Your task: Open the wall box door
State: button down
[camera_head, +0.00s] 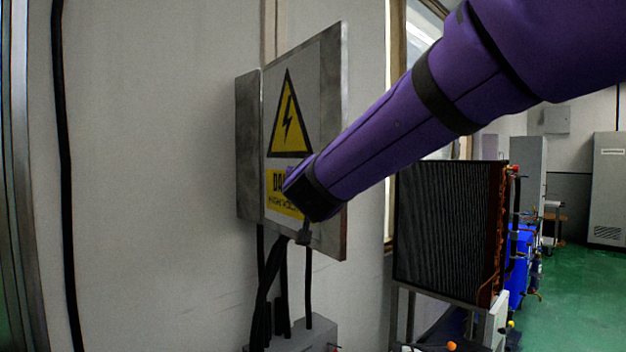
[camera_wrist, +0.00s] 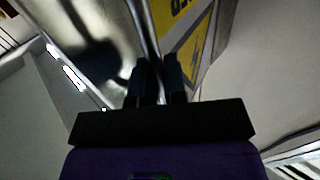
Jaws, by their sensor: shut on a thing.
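The wall box (camera_head: 248,150) is a grey metal case on the pale wall. Its door (camera_head: 325,90) has a yellow high-voltage triangle and a yellow danger label. The door's right edge stands out towards the camera, so the door looks swung out from the box. My arm crosses the door's lower right and hides part of the label and most of my gripper. In the wrist view my gripper (camera_wrist: 160,68) has its two dark fingers close together on either side of the door's thin edge, with the yellow label (camera_wrist: 188,42) to the right. Any handle is hidden.
Black cables hang below the box to a grey lower box (camera_head: 305,338). A black finned radiator unit (camera_head: 448,220) on a stand is to the right of the door. Green floor (camera_head: 575,290) lies open further right, with grey cabinets (camera_head: 608,190) behind.

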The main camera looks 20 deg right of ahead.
jog(key=shift+r, duration=0.2)
jog(key=c, duration=1.2)
grip_release()
jog(key=shift+f, duration=0.1)
jog(key=v, duration=1)
jog(key=shift+s, duration=0.35)
jog(key=shift+a, duration=0.1)
